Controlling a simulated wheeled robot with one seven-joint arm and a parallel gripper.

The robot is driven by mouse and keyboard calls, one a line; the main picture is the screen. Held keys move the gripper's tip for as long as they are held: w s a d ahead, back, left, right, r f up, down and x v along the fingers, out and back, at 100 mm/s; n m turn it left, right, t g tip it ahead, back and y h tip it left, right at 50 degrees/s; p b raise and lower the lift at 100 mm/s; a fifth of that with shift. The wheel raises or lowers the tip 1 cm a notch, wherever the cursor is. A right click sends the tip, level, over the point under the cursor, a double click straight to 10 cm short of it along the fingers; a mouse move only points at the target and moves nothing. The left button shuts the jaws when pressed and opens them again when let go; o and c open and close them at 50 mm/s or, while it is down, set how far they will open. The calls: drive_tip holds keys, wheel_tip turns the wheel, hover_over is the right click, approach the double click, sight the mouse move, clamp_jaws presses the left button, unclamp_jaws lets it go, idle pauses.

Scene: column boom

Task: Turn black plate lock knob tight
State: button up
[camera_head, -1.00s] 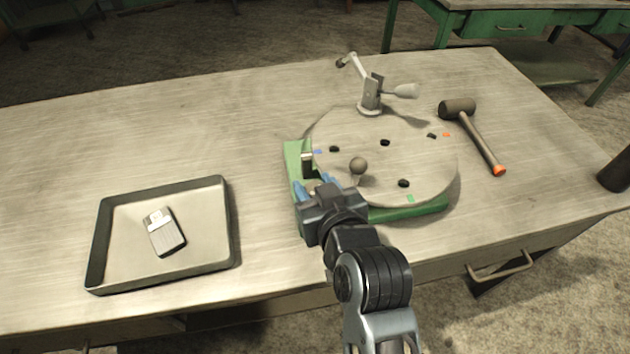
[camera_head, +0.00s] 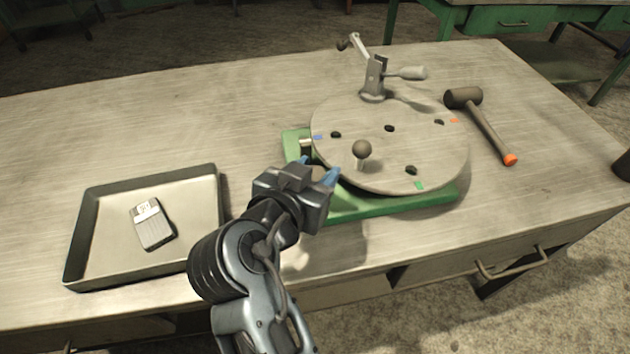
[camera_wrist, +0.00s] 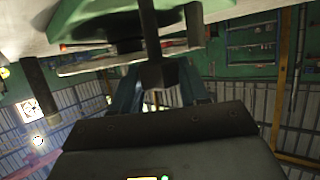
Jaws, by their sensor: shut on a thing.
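A round pale plate (camera_head: 430,160) lies on a green base (camera_head: 400,207) on the bench. My gripper (camera_head: 317,169) is at the plate's front left edge, its blue fingers pointing in at the base. In the wrist view a black knob (camera_wrist: 156,72) on a dark stem stands between the two fingers, and my gripper (camera_wrist: 160,88) is shut on it. The head view hides the knob behind the gripper. How tight the knob is cannot be told.
A ball-topped peg (camera_head: 362,150) stands on the plate close to my fingers. A crank clamp (camera_head: 374,80) stands at the plate's back. A mallet (camera_head: 487,125) lies to the right. A metal tray (camera_head: 211,200) with a small grey device (camera_head: 152,225) is at left.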

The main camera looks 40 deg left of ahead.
drive_tip(key=shift+f+m+h+b, duration=0.15)
drive_tip(key=shift+m+h+b, duration=0.6)
drive_tip(key=shift+h, duration=0.25)
drive_tip(key=o, duration=1)
drive_tip(key=shift+c, duration=0.2)
drive_tip(key=v, duration=0.7)
drive_tip(key=shift+s+b, duration=0.4)
drive_tip(key=shift+b, duration=0.05)
